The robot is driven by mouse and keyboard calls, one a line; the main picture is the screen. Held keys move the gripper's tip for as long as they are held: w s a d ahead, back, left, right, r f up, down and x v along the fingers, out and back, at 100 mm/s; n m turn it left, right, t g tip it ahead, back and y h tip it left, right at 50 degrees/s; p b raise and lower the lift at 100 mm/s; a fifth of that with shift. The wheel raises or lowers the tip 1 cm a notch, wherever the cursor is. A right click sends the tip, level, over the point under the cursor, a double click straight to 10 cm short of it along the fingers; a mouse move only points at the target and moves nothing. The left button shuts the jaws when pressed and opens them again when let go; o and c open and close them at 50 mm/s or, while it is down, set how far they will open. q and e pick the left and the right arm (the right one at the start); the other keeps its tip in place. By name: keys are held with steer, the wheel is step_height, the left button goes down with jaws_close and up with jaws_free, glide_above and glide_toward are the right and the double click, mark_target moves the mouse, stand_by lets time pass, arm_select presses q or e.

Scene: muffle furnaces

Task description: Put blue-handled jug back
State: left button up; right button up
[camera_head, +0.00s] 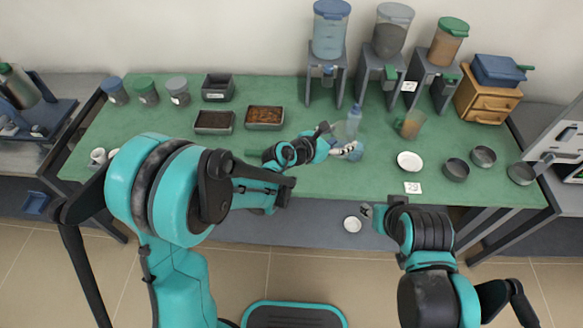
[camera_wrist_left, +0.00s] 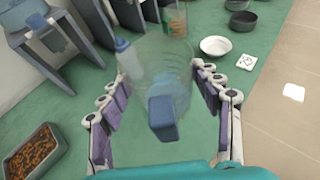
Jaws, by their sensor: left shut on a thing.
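The blue-handled jug is clear and empty-looking, and its blue handle (camera_wrist_left: 163,117) faces my left gripper (camera_wrist_left: 160,115) in the left wrist view. I cannot tell whether the jug touches the table. My right gripper (camera_head: 370,212) is at the table's front edge, away from the jug; its opening is unclear.
A blue-capped bottle (camera_head: 354,119) stands close beside the jug. A jug with brown contents (camera_head: 410,126) stands to the right, near a white bowl (camera_head: 409,161) and several dark bowls. Dispensers on grey stands (camera_head: 378,72) line the back. Trays of dark and brown material (camera_head: 264,118) lie left.

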arm_select(q)
steer(key=w+a+f+b, duration=0.1)
steer(key=a+f+b, duration=0.1)
steer(key=a+f, duration=0.1)
steer(key=w+a+f+b, duration=0.1)
steer(key=a+f+b, duration=0.1)
steer(key=a+f, duration=0.2)
steer(key=w+a+f+b, duration=0.1)
steer(key=a+f+b, duration=0.1)
steer(key=a+f, duration=0.1)
steer(key=shift+w+a+f, duration=0.2)
steer(key=shift+a+f, duration=0.05)
steer(key=shift+f, duration=0.4)
steer(key=shift+r, duration=0.15)
steer(key=shift+f, duration=0.25)
steer(key=o, duration=1.8)
steer(key=shift+r, duration=0.1)
steer(key=shift+o, duration=0.2)
steer(key=shift+r, duration=0.1)
